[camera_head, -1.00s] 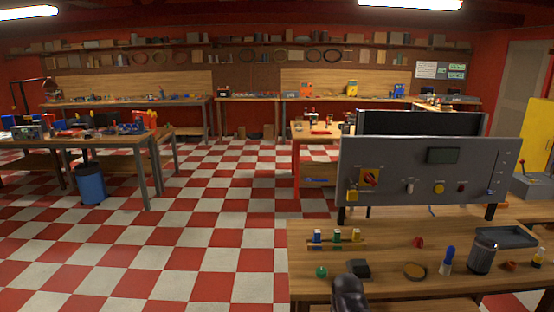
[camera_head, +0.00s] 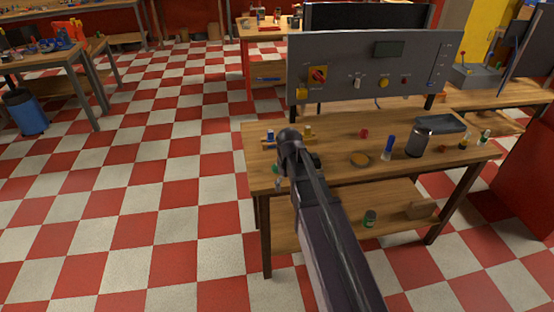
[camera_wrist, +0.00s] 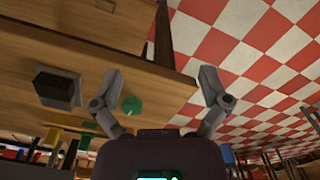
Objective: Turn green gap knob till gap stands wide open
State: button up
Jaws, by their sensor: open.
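A small round green knob (camera_wrist: 131,105) shows on the wooden bench top in the wrist view, close by the left finger. In the head view a bit of green (camera_head: 276,168) shows beside my arm at the bench's left front edge, mostly hidden by the arm. My gripper (camera_wrist: 160,75) is open, its two fingers spread with nothing between them, reaching over the bench edge. The knob is not between the fingertips. I cannot tell the gap's state.
A dark block (camera_wrist: 57,87) sits near the knob. A grey panel (camera_head: 335,75) with a red-yellow switch and yellow knobs stands at the bench's back. A dark canister (camera_head: 419,138) and a blue-handled tool (camera_head: 388,148) stand right. Checkered floor is free at left.

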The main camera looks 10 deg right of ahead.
jog(key=w+r+n+p, duration=0.2)
jog(key=w+r+n, duration=0.1)
jog(key=w, duration=0.5)
jog(key=w+r+n+p, duration=0.3)
jog(key=w+n, duration=0.1)
jog(key=w, duration=0.5)
jog(key=shift+r, duration=0.25)
jog(key=shift+a+f, duration=0.1)
jog(key=shift+f, duration=0.1)
notch_tip(320, 180, down, 13)
jog(key=b, duration=1.3)
jog(key=shift+f, duration=0.2)
jog(key=c, duration=1.1)
